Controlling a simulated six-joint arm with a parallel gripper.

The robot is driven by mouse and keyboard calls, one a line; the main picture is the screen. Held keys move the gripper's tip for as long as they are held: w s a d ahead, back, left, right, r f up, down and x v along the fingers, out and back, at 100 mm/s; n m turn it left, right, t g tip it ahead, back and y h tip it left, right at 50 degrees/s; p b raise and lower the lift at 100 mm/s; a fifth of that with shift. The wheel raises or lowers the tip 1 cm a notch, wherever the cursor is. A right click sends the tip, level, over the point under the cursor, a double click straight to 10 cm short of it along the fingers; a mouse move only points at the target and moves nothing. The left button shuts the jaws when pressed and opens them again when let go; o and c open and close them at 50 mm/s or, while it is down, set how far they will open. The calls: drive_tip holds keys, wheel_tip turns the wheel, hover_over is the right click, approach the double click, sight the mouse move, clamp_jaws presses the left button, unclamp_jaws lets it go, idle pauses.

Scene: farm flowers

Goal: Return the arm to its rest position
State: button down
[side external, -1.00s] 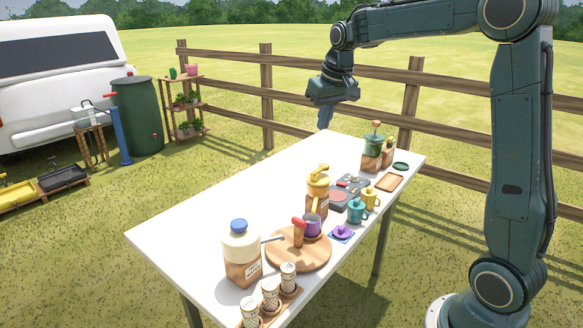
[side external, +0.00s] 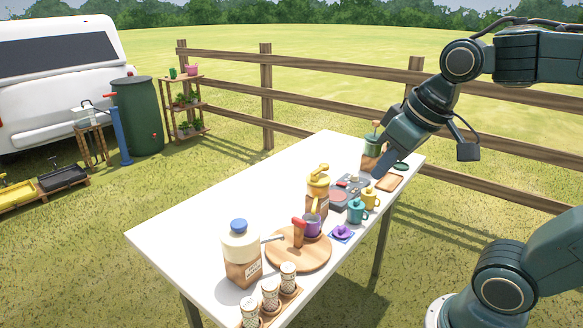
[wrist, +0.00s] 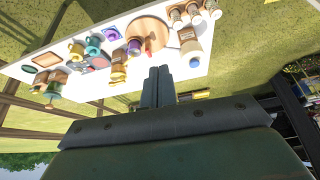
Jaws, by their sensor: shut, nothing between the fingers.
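My gripper (side external: 388,158) is over the far right part of the white table (side external: 200,215) in the side view, in front of the green pot's wooden stand. The wrist view shows its two fingers (wrist: 158,84) closed together with nothing between them. In the side view the fingertips overlap the things behind them, so I cannot tell their exact height above the table. The upper part of my arm runs out past the right edge of the side view.
The table holds a round wooden board (side external: 290,262), a jar with a blue lid (side external: 240,255), a yellow-topped dispenser (side external: 318,188), a teal mug (side external: 357,211), a yellow mug (side external: 371,198) and several patterned cups. A wooden fence (side external: 225,90) runs behind.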

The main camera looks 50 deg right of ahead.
drive_tip(key=shift+n, duration=0.4)
drive_tip(key=s+f, duration=0.1)
drive_tip(key=s+a, duration=0.1)
drive_tip(key=s, duration=0.1)
drive_tip(key=s+f, duration=0.1)
drive_tip(key=shift+s+a+f, duration=0.25)
drive_tip(key=shift+s+f, duration=0.05)
drive_tip(key=shift+f, duration=0.05)
idle(0.4)
